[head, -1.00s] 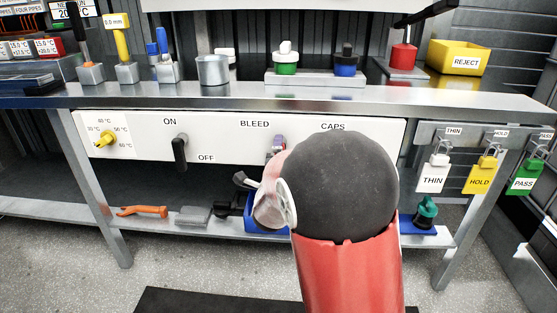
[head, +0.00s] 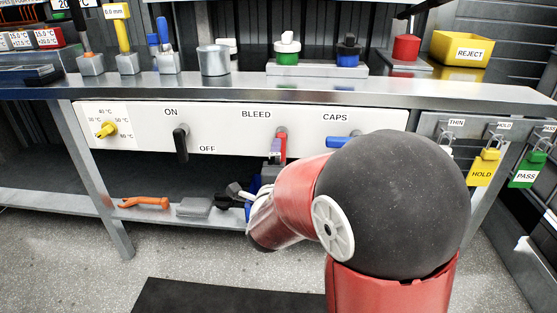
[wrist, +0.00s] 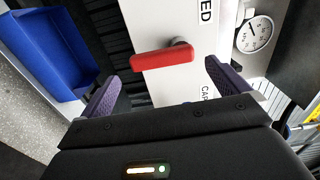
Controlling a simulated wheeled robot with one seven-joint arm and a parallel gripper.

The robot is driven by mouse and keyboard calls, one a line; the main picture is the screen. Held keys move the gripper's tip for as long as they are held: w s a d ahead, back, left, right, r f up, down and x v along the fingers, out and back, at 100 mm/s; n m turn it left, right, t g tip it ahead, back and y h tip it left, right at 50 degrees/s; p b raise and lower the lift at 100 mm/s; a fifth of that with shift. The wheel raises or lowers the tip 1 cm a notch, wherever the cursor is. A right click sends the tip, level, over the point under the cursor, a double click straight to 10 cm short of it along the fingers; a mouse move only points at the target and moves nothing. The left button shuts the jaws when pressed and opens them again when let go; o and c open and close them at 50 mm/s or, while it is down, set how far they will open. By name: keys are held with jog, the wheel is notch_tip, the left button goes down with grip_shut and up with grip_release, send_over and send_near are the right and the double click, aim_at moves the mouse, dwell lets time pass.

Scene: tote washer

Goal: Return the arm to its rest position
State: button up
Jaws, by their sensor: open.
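My gripper (wrist: 165,90) is open in the wrist view, with its two purple fingers apart and nothing held between them. The red BLEED handle (wrist: 163,58) lies ahead of the fingers, with a visible gap to them. In the head view the BLEED handle (head: 282,147) hangs on the white panel (head: 230,135). My gripper (head: 270,170) shows small and partly hidden just below that handle, behind my bent red arm. My large dark elbow joint covers the right part of the lower shelf.
The black ON/OFF handle (head: 181,145) points down and the blue CAPS handle (head: 340,143) lies sideways. An open blue bin (wrist: 50,45) and a gauge (wrist: 256,34) flank the panel in the wrist view. Padlocked tags, including HOLD (head: 482,173), hang right. Floor at front left is clear.

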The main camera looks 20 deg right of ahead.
jog(key=shift+s, duration=0.2)
jog(key=s+d+r+m+g+h, duration=0.2)
jog(key=s+d+m+g+h, duration=0.6)
jog(key=m, duration=0.9)
jog(key=s+d+f+m+g+y, duration=0.1)
jog(key=s+d+m+g+y, duration=0.1)
jog(key=s+m, duration=0.4)
jog(key=s+d+f+m+g+y, duration=0.2)
jog(key=s+d+m+y, duration=0.1)
jog(key=s+m, duration=0.3)
jog(key=s+a+m+y, duration=0.3)
jog(key=a+m, duration=0.4)
jog(key=m, duration=0.3)
jog(key=s+a+m+y, duration=0.4)
jog(key=a+m+y, duration=0.2)
jog(key=m, duration=0.5)
jog(key=shift+s+a+t, duration=0.3)
jog(key=shift+a, duration=0.05)
